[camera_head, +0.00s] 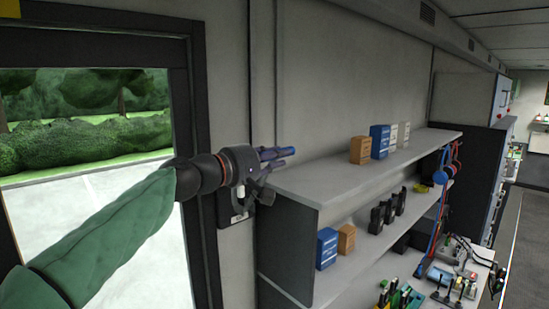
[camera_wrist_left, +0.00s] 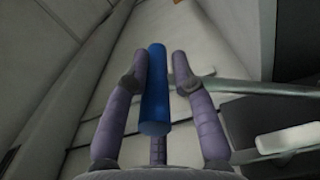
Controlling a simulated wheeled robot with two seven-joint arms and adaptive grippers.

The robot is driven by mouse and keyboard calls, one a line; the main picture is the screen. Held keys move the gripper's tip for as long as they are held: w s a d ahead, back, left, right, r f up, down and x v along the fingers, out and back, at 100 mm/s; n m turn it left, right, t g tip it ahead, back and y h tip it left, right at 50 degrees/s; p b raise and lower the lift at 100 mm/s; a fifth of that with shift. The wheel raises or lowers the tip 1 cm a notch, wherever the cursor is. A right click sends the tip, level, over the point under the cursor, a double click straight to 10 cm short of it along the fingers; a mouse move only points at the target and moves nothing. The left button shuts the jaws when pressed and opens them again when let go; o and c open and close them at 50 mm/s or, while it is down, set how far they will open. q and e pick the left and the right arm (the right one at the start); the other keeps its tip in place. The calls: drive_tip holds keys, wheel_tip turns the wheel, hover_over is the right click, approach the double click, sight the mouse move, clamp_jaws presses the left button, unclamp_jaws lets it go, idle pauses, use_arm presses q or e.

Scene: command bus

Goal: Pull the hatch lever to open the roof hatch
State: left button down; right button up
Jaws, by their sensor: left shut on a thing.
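A blue cylindrical grip (camera_wrist_left: 155,95), which looks like the handle of the hatch lever, lies between the fingers of my left gripper (camera_wrist_left: 161,62) in the wrist view. The fingers are shut on it. In the head view my left gripper (camera_head: 277,154) is at the wall between the doorway and the shelves, pointing right, above the near end of the top shelf. The grip is mostly hidden by the fingers there. How the lever joins its mount is hidden. I cannot make out the roof hatch in either view. My right gripper is not in view.
A grey shelf unit (camera_head: 330,178) with several boxes stands right of the gripper. A dark wall plate (camera_head: 233,208) is below my wrist. The dark doorway frame (camera_head: 196,130) is close to my left arm. The aisle (camera_head: 524,240) at far right is clear.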

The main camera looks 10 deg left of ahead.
use_arm(q)
drive_tip(key=shift+r, duration=0.1)
drive_tip(key=c, duration=1)
unclamp_jaws()
drive_tip(key=shift+s+a, duration=0.1)
drive_tip(key=v, duration=1.1)
drive_tip(key=shift+s+a, duration=0.25)
drive_tip(key=shift+s, duration=0.1)
